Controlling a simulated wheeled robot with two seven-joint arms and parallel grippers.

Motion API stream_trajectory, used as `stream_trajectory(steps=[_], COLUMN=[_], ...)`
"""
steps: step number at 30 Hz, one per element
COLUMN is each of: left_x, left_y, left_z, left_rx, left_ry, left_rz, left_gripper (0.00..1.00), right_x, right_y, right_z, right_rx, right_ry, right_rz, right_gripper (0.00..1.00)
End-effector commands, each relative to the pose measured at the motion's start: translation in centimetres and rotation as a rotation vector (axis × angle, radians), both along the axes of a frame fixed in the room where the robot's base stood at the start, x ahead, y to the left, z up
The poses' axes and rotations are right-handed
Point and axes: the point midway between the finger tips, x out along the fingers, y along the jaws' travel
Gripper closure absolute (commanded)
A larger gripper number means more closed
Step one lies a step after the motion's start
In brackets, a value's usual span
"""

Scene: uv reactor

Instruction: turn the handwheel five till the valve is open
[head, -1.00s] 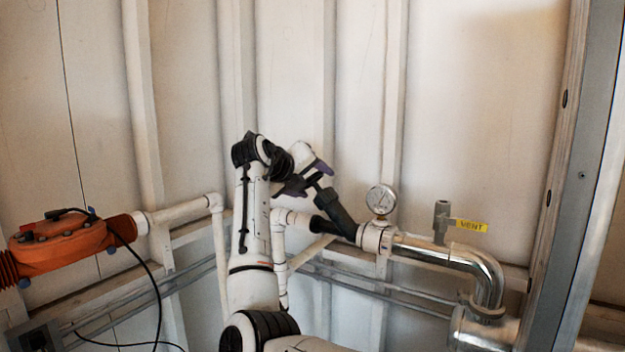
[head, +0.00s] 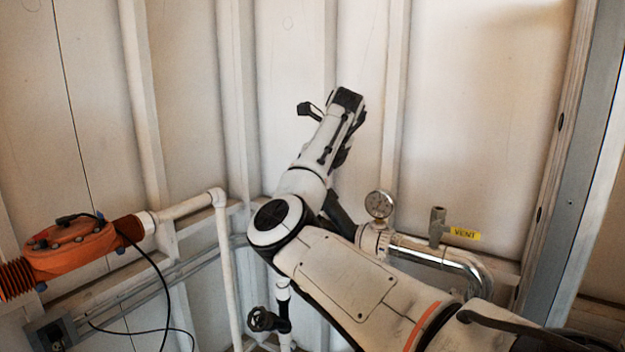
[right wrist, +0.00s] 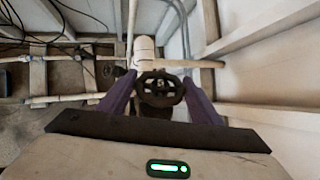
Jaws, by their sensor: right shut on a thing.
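In the right wrist view the black spoked handwheel (right wrist: 161,90) sits between the two purple fingers of my right gripper (right wrist: 159,80). The gripper is shut on the wheel's rim, with one finger at each side. In the head view my own right arm covers the wheel and the fingers. Only part of the dark valve body (head: 340,214) shows beside the arm, joined to the pipe with the gauge. I cannot tell from here how far the valve is open. My left gripper is in neither view.
A pressure gauge (head: 380,204), a yellow VENT tag (head: 465,234) and a shiny bent pipe (head: 440,259) lie close to my right arm. A second black handwheel (head: 264,319) is lower on a white pipe. An orange housing (head: 72,250) is at left.

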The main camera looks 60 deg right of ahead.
Motion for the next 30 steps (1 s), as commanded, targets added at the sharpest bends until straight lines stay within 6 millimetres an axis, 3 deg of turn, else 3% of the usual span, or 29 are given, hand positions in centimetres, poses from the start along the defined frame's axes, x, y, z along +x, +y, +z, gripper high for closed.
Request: stream_trajectory(steps=[12, 30], left_x=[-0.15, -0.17], left_y=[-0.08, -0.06], left_z=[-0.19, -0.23], left_rx=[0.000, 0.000], left_ry=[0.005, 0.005], left_rz=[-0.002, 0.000], left_gripper=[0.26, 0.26], right_x=[-0.06, -0.06], right_y=[0.04, 0.14], right_z=[-0.07, -0.20], right_rx=[0.200, 0.279], right_ry=[0.006, 0.011], right_rz=[0.202, 0.278], right_gripper=[0.64, 0.64])
